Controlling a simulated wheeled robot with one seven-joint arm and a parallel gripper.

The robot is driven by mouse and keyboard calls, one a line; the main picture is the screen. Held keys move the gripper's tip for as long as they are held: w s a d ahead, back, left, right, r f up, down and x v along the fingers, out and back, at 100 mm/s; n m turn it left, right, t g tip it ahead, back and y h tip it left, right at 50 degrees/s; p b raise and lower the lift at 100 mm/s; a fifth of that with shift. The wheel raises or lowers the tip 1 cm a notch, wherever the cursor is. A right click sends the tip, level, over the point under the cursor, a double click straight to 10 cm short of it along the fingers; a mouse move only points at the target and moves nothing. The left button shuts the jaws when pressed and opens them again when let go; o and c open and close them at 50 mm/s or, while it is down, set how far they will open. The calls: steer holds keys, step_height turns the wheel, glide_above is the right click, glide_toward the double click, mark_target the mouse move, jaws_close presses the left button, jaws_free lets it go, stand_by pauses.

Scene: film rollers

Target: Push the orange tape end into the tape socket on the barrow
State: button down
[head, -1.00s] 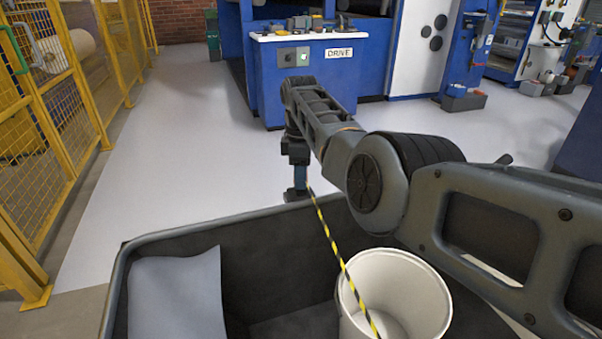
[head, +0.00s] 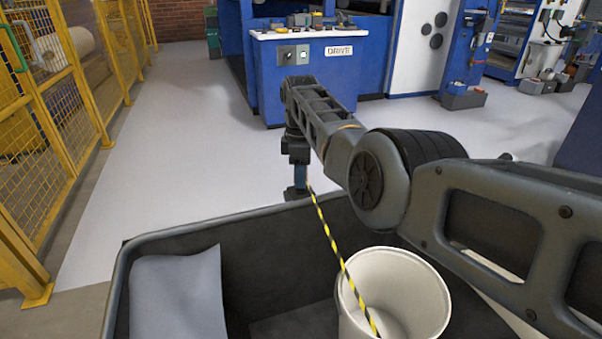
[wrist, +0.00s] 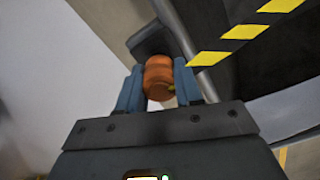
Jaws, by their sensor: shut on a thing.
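My gripper (wrist: 160,92) has blue fingers and is shut on the orange tape end (wrist: 158,78), a short rounded piece seen in the wrist view. A dark block (wrist: 150,38) on the barrow's rim, perhaps the tape socket, lies just beyond the orange end. I cannot tell whether the two touch or whether the end is inside it. In the head view my gripper (head: 300,178) points down at the far rim of the grey barrow (head: 190,236). The orange end is hidden there. The yellow-and-black tape (head: 327,228) runs from the gripper down into a white bucket.
The white bucket (head: 400,262) stands inside the barrow, beside a grey sheet-like piece (head: 175,295). A blue machine with a DRIVE panel (head: 310,75) stands beyond. Yellow mesh fencing (head: 60,120) runs along the left. The floor (head: 180,150) between them is clear.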

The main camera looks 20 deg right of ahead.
steer(key=shift+f+b, duration=0.35)
steer(key=shift+f, duration=0.2)
stand_by(0.4)
steer(key=c, duration=0.7)
jaws_free()
steer(key=shift+r, duration=0.1)
